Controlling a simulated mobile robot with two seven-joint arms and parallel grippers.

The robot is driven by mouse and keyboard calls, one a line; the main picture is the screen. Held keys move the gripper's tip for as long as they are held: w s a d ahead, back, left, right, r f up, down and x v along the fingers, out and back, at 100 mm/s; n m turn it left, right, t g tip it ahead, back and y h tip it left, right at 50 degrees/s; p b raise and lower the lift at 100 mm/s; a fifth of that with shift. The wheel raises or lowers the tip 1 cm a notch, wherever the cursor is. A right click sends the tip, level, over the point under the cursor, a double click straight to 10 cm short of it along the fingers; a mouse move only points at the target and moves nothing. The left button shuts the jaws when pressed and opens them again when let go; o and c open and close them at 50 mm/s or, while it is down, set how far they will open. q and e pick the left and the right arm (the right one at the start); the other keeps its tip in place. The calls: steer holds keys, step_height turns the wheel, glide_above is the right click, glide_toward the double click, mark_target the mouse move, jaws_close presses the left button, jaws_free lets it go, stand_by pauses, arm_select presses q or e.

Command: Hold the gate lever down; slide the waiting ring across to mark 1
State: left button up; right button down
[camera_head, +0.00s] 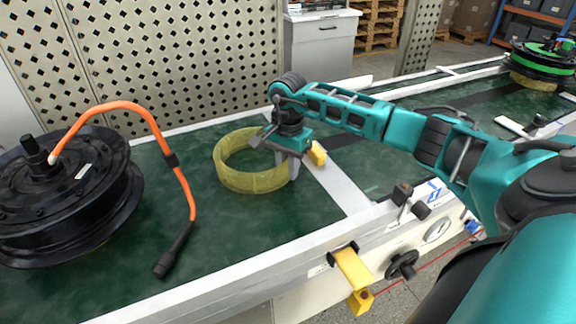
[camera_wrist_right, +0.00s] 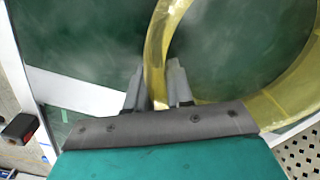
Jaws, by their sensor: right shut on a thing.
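The waiting ring (camera_head: 224,173) is a translucent yellow hoop lying on the green conveyor surface, left of a white cross strip (camera_head: 340,186). My right gripper (camera_head: 292,166) is shut on the right side of the ring's wall. In the right wrist view the ring (camera_wrist_right: 158,40) passes between the two grey fingers (camera_wrist_right: 158,82). A yellow lever (camera_head: 352,270), which looks like the gate lever, is on the front rail and slants down toward the front. No gripper touches it. My left gripper is out of view. I cannot make out mark 1.
A black hub motor (camera_head: 85,185) with an orange cable (camera_head: 150,115) stands on the left; the cable's plug (camera_head: 172,255) lies on the green surface. A yellow block (camera_head: 317,153) is just right of my right gripper. A black knob (camera_head: 402,265) is on the front panel.

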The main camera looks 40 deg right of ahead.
steer(key=shift+r, duration=0.35)
stand_by(0.3)
